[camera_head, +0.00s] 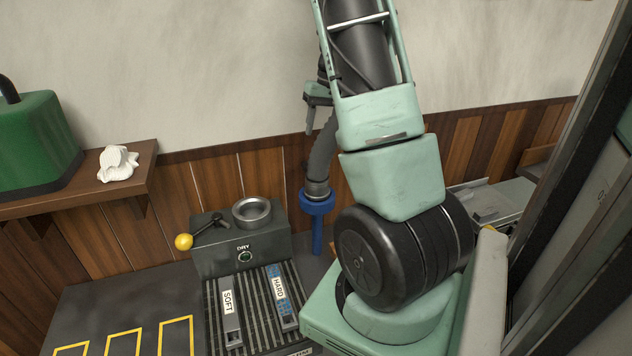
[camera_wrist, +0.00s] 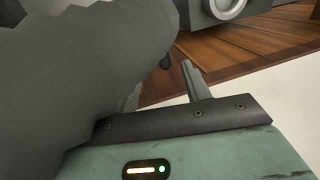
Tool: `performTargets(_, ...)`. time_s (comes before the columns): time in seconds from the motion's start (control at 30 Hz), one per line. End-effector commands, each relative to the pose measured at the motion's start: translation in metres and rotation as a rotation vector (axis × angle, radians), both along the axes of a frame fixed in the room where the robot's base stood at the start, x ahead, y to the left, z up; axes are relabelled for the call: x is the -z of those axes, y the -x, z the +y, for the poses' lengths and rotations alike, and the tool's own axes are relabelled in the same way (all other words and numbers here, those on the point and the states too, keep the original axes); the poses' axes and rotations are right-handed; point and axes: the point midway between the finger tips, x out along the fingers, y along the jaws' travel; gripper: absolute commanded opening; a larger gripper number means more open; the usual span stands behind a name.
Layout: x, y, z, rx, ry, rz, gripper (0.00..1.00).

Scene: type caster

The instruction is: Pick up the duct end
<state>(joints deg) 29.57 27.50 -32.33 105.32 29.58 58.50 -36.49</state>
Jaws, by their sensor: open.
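The grey ribbed duct (camera_head: 323,150) hangs down near the wall in the head view. Its end (camera_head: 317,188) sits at a blue stand (camera_head: 317,210). In the wrist view a large grey duct (camera_wrist: 80,75) fills the left side and partly hides one finger. My gripper (camera_head: 311,125) is up beside the upper part of the duct, above the duct end, partly behind my arm in the head view. In the wrist view my gripper (camera_wrist: 160,80) is open, and I see nothing held between its fingers. Whether the duct touches the gripper I cannot tell.
A dark machine (camera_head: 215,262) with a metal ring (camera_head: 252,211), a yellow-knobbed lever (camera_head: 184,241) and SOFT and HARD slots stands left of the blue stand. A wooden shelf (camera_head: 130,180) holds a green case (camera_head: 35,145) and a white crumpled cloth (camera_head: 117,163).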

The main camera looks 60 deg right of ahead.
Motion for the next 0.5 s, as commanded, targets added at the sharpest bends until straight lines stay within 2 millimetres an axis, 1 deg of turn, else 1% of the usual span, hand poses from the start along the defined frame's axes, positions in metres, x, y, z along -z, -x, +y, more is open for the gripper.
performTargets(0.1,0.024,-0.002,0.005,-0.001,-0.005,0.006,0.47)
performTargets(0.3,0.064,-0.008,0.012,-0.001,-0.004,0.005,0.47)
performTargets(0.4,0.080,-0.011,0.014,-0.001,-0.003,0.004,0.47)
performTargets(0.5,0.090,-0.012,0.015,-0.002,-0.003,0.002,0.47)
